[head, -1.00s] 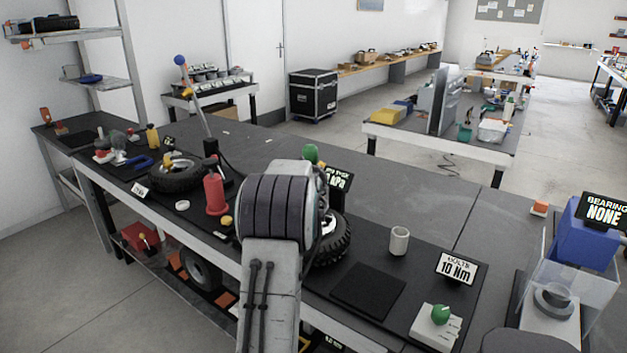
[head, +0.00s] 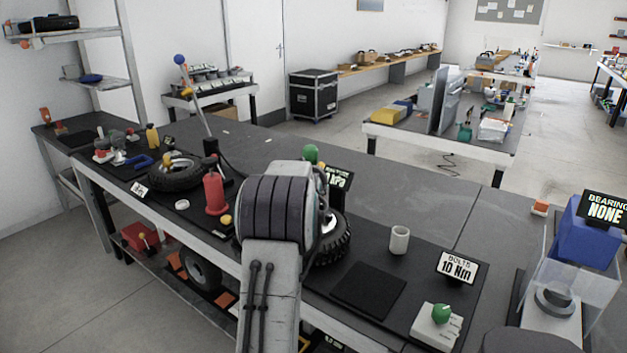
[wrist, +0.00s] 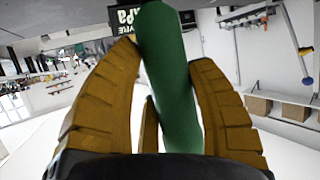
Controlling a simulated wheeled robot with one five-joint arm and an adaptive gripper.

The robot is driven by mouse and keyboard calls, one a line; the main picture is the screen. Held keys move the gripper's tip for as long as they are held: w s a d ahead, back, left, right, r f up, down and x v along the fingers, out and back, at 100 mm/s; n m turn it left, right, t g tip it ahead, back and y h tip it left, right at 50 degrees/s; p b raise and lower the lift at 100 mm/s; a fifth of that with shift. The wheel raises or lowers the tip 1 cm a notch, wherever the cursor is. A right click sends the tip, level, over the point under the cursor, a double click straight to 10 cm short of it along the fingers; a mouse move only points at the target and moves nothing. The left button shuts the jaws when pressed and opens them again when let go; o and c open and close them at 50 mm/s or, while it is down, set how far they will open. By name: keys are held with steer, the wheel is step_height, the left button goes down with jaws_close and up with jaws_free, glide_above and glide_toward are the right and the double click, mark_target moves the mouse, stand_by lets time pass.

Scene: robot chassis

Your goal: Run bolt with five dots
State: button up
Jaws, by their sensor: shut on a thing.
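In the wrist view, the ochre fingers of my gripper (wrist: 164,58) are closed around a smooth green cylinder (wrist: 172,92), which runs lengthwise between them. In the head view my arm hides the gripper, and a rounded green end (head: 311,152) shows above the arm, beside a black display reading in kPa. A black tyred wheel (head: 333,248) stands on the bench, partly behind my arm. The sign reading "BOLTS 10 Nm" (head: 457,266) stands to its right. No bolt with five dots can be made out in either view.
A light cup (head: 399,240), a black mat (head: 368,291) and a white box with a green knob (head: 437,325) are on the right of the bench. A red bottle-shaped thing (head: 215,195) and another tyre (head: 177,174) are left. The back middle of the bench is clear.

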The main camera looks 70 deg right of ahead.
mark_target(313, 161)
steer(key=shift+f, duration=0.3)
stand_by(0.7)
steer(key=shift+r, duration=0.1)
steer(key=shift+r+p, duration=1.4)
steer(key=shift+r, duration=1.5)
